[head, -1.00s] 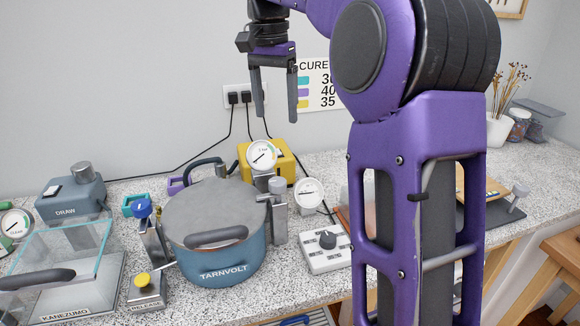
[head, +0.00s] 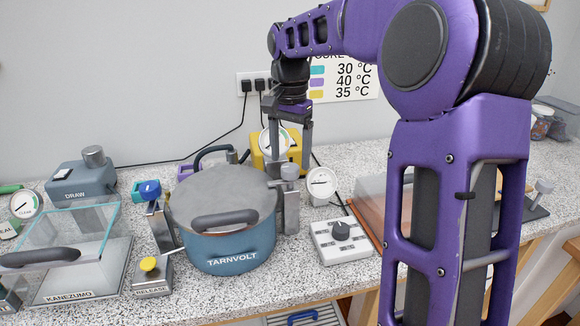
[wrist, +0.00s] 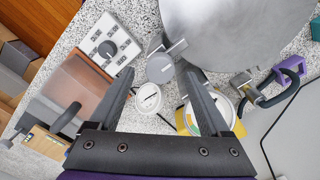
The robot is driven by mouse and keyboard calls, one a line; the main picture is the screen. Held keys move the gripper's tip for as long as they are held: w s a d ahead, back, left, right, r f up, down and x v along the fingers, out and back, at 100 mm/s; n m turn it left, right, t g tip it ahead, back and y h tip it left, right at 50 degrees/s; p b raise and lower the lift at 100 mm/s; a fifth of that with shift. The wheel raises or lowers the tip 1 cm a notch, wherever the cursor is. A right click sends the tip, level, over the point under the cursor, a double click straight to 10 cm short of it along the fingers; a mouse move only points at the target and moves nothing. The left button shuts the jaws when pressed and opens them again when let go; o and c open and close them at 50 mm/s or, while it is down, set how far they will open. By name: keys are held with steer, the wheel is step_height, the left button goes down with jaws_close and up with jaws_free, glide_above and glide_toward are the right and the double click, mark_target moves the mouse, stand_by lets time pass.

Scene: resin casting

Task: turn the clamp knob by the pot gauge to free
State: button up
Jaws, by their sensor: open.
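The clamp knob (head: 290,171) is a grey round cap on a metal clamp at the right rim of the blue TARNVOLT pot (head: 232,248). The pot gauge (head: 275,142), a white dial, stands just behind it. In the wrist view, the knob (wrist: 160,68) lies between the open fingertips (wrist: 159,74). Nothing is held. I cannot tell whether the fingers touch the knob.
A second clamp with a blue knob (head: 149,189) is at the pot's left. A small white dial (head: 321,183) and a white box with a black knob (head: 341,231) stand to the right. A yellow box (head: 262,161) is behind the gauge. The wall is close behind.

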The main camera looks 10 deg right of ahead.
steer(key=shift+f, duration=1.15)
jaws_close()
